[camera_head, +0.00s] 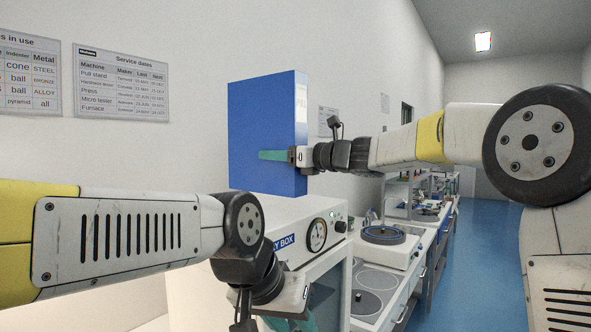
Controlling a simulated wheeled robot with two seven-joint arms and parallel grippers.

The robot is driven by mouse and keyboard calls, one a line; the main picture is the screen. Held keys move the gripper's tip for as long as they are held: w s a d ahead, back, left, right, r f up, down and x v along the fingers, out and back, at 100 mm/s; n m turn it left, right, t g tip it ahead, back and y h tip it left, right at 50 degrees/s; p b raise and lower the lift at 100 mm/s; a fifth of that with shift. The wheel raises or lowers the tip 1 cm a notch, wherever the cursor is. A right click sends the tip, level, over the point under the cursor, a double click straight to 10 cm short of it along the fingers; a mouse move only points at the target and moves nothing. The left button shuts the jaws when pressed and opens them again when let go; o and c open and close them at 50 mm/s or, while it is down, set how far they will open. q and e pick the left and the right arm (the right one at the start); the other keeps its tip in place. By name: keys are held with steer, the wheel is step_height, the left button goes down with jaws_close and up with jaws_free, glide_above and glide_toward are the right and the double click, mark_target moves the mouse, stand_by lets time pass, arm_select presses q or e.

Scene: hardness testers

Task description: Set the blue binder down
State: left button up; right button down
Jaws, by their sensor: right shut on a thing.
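The blue binder (262,118) stands upright in the middle of the camera_head view, with a white label on its narrow spine. My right gripper (280,156) is shut on the binder, with a green finger along its broad face. The binder's lower edge is just above or on the white dry box (290,222); I cannot tell whether they touch. My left gripper (290,318) is low at the bottom edge, in front of the dry box, and partly cut off and hidden by its own wrist, so its jaws are not clear.
The dry box has a round gauge (317,235) on its front. More benches recede behind. Blue floor (482,262) is clear on the right. Charts (120,84) hang on the wall.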

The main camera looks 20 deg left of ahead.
mark_target(277, 169)
steer(key=shift+s+f, duration=0.1)
steer(key=shift+f, duration=1.45)
steer(key=shift+f, duration=0.1)
steer(key=c, duration=0.6)
jaws_free()
steer(key=shift+f, duration=0.2)
